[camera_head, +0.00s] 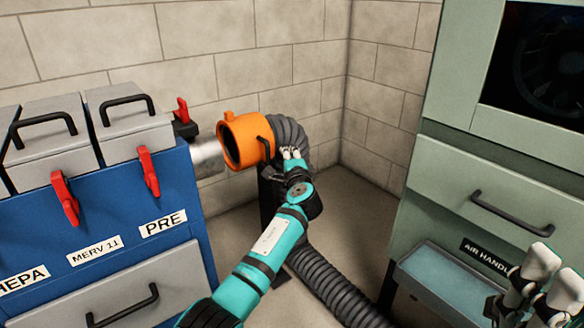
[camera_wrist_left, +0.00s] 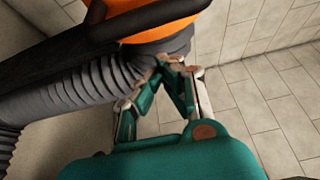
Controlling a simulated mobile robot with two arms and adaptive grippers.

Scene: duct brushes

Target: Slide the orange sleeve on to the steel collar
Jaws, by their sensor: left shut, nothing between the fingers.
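The orange sleeve (camera_head: 250,138) is on the end of a grey ribbed hose (camera_head: 325,285), with its open mouth facing left. The steel collar (camera_head: 207,158) sticks out from the blue cabinet, right beside the mouth. The sleeve's rim overlaps the collar's end in the head view; I cannot tell whether they touch. My left gripper (camera_head: 292,153) is shut and empty, against or just in front of the hose behind the sleeve. In the left wrist view the sleeve (camera_wrist_left: 165,28) and a black handle show above the fingers. My right gripper (camera_head: 550,275) is at the lower right, its jaw opening unclear.
The blue cabinet (camera_head: 180,255) with grey filter boxes and red clamps (camera_head: 148,172) stands at left. A green air handler (camera_head: 460,160) with a drawer and a blue tray (camera_head: 440,280) stands at right.

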